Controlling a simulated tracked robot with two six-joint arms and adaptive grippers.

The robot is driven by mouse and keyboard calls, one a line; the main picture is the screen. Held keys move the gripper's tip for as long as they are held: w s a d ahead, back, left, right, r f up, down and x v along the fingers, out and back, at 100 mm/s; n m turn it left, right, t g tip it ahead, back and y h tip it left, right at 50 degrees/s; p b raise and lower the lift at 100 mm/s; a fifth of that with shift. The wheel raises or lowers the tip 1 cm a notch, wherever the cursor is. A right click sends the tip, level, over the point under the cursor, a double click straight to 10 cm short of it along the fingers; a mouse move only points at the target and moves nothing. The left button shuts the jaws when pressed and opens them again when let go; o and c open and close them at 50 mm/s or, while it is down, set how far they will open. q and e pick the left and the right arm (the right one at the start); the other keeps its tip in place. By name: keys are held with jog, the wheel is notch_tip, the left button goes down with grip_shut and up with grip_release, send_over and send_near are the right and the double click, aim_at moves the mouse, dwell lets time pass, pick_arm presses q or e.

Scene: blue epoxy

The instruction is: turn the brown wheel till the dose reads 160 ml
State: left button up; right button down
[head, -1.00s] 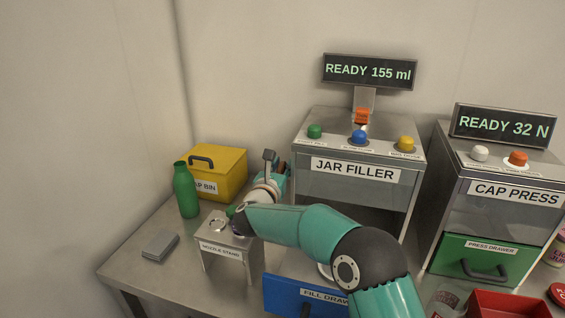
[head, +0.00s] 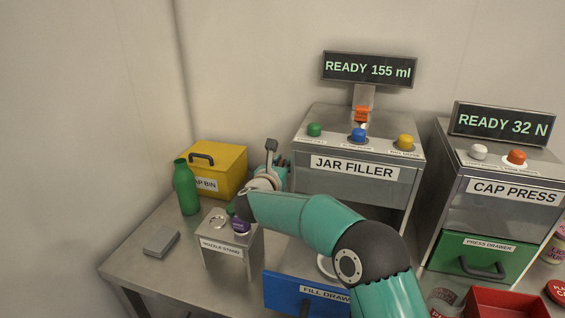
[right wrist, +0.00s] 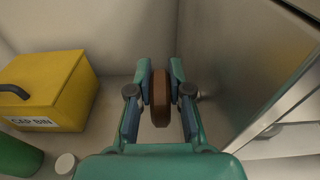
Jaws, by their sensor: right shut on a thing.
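The brown wheel (right wrist: 161,98) shows in the right wrist view, edge-on on the left side of the jar filler (head: 355,166). My right gripper (right wrist: 160,92) is shut on it, one finger on each side. In the head view my right arm hides the wheel, and the gripper is mostly hidden behind its own wrist beside the jar filler. The jar filler's display (head: 369,69) reads READY 155 ml. My left gripper is not in view.
A yellow cap bin (head: 222,169) and a green bottle (head: 186,188) stand left of my right arm. The nozzle stand (head: 231,254) is below the arm. The blue fill drawer (head: 283,293) is at the front. The cap press (head: 505,190) stands at right.

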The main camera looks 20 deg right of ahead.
jog(key=c, duration=1.4)
grip_release()
jog(key=shift+o, duration=0.2)
jog(key=v, duration=1.2)
